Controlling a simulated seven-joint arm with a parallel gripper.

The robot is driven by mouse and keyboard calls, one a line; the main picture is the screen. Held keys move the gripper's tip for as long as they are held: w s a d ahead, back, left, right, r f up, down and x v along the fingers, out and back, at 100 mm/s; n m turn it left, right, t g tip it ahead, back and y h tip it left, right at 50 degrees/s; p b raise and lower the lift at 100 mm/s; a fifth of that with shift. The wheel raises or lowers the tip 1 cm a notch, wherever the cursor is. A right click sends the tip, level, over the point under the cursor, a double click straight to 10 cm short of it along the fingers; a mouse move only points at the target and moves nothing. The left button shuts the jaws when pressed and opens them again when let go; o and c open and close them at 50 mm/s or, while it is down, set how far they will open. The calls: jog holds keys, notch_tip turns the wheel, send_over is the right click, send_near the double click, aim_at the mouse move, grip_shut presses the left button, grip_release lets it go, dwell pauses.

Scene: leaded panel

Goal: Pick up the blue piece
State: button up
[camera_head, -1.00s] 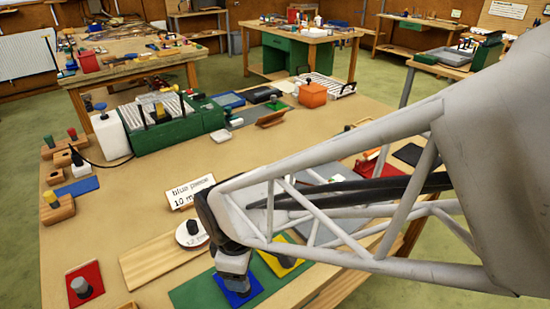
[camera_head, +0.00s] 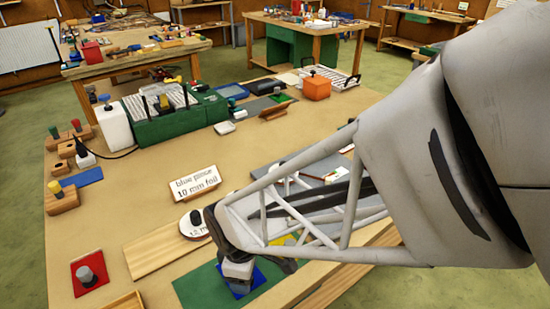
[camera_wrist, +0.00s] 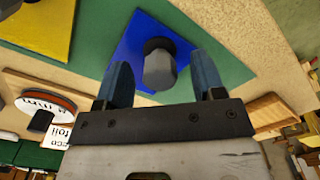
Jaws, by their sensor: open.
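The blue piece (camera_head: 259,277) is a flat blue square with a dark grey knob, lying on a green mat (camera_head: 195,288) near the table's front edge. In the head view my gripper (camera_head: 238,270) is over it and hides much of it. In the wrist view the blue piece (camera_wrist: 129,58) lies beyond the fingers, with its knob (camera_wrist: 160,69) upright between them in the picture. My gripper (camera_wrist: 163,80) is open, with one blue-grey finger on each side of the knob. Gaps show on both sides, and nothing is held.
A yellow square (camera_wrist: 36,24) lies on the same mat. A round labelled foil reel (camera_head: 194,226) and a card reading "10 mm foil" (camera_head: 194,184) stand behind my gripper. A wooden board (camera_head: 160,250) and a red square with a knob (camera_head: 76,284) are to the left.

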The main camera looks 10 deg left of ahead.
jog(key=shift+f, duration=0.45)
jog(key=c, duration=1)
